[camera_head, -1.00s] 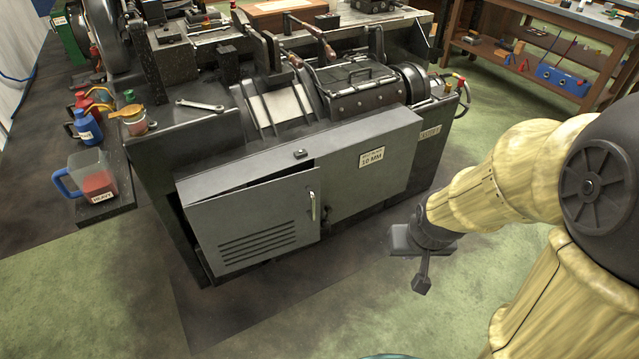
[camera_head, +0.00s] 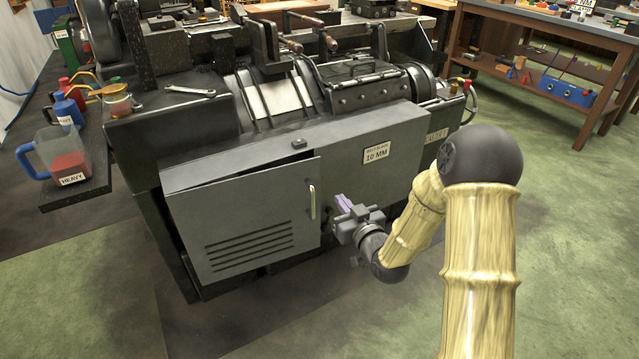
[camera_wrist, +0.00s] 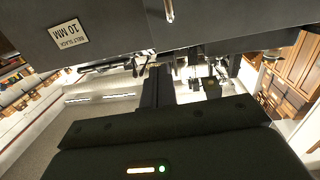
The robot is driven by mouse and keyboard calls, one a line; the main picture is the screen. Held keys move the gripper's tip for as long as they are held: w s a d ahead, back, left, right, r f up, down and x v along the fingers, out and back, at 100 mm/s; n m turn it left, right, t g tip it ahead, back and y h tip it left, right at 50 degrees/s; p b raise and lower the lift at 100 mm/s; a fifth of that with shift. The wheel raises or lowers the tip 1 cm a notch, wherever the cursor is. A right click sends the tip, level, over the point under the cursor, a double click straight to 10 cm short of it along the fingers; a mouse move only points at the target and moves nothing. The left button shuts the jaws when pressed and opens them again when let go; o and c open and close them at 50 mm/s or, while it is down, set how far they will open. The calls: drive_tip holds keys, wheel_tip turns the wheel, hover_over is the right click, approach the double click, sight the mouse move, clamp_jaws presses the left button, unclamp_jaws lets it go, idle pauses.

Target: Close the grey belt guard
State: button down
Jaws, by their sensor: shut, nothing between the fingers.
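The grey belt guard door (camera_head: 245,222), with louvre slots and a bright upright handle (camera_head: 313,201) near its right edge, stands ajar on the front of the machine. A dark gap shows along its top edge. My gripper (camera_head: 343,203) is shut and empty. In the head view it appears just right of the handle and door edge, in front of the fixed grey panel. I cannot tell whether it touches anything.
The fixed grey panel bears a "BELT SLACK 10 MM" label (camera_head: 376,153), also in the wrist view (camera_wrist: 69,33). A small dark block (camera_head: 298,144) sits on the guard's top. A jug (camera_head: 64,155) stands at left. The floor (camera_head: 240,325) before the door looks clear.

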sight(315, 165)
drive_tip(key=shift+r, duration=0.1)
drive_tip(key=shift+w+a, duration=0.1)
drive_tip(key=b+x, duration=0.1)
drive_tip(key=x, duration=0.6)
drive_tip(key=b+x, duration=0.2)
drive_tip(key=x, duration=0.4)
drive_tip(key=shift+w+a+r, duration=0.15)
drive_tip(key=shift+w+a, duration=0.1)
drive_tip(key=shift+w, duration=0.05)
drive_tip(key=shift+w, duration=0.1)
